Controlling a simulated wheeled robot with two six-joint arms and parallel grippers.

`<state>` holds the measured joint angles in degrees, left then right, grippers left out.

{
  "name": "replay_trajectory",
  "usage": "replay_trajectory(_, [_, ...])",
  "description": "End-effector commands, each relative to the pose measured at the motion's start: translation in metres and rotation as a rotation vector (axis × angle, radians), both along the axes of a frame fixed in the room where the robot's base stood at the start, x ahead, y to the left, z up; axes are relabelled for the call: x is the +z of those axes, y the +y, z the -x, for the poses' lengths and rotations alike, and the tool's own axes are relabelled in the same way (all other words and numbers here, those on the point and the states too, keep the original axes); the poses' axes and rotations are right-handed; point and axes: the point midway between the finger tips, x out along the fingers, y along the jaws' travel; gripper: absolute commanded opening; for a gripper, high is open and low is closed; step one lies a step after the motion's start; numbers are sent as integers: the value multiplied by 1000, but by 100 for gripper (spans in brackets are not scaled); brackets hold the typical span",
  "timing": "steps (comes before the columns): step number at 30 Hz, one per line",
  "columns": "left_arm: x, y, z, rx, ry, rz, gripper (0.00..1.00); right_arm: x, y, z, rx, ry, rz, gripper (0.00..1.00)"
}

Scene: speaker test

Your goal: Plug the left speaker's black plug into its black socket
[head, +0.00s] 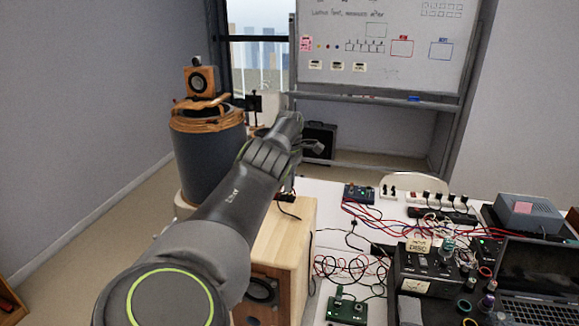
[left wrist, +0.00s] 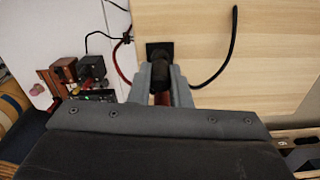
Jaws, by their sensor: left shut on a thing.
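The left speaker (head: 290,232) is a pale wooden box with a dark cone, at the near edge of the white table. Its wooden panel (left wrist: 215,25) fills much of the left wrist view. My left gripper (head: 286,184) is over the speaker's top; its fingers (left wrist: 161,84) are shut on the black plug (left wrist: 160,76). The plug's front overlaps the black socket (left wrist: 153,48), a dark square on the panel. I cannot tell whether it is inside or just in front. A black cable (left wrist: 234,48) curves beside it. My right gripper is out of view.
The white table (head: 322,190) holds tangled red and black cables, a green board (head: 347,309), a black mixer box (head: 425,270) and a laptop (head: 540,275). A small orange speaker (head: 201,80) stands on a dark drum (head: 208,160) behind left.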

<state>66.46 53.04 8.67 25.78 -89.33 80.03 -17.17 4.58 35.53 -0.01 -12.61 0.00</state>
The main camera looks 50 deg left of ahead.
Motion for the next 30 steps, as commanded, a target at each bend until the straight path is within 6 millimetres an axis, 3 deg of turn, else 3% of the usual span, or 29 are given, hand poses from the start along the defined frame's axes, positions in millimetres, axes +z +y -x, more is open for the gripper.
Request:
replay_trajectory(19, [-13,0,0,0,1,0,0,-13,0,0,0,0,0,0])
replay_trajectory(20, [-12,0,0,0,1,0,19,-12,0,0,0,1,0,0])
replay_trajectory(25, [-12,0,0,0,1,0,42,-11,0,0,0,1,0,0])
replay_trajectory(30, [-12,0,0,0,0,0,42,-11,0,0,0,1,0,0])
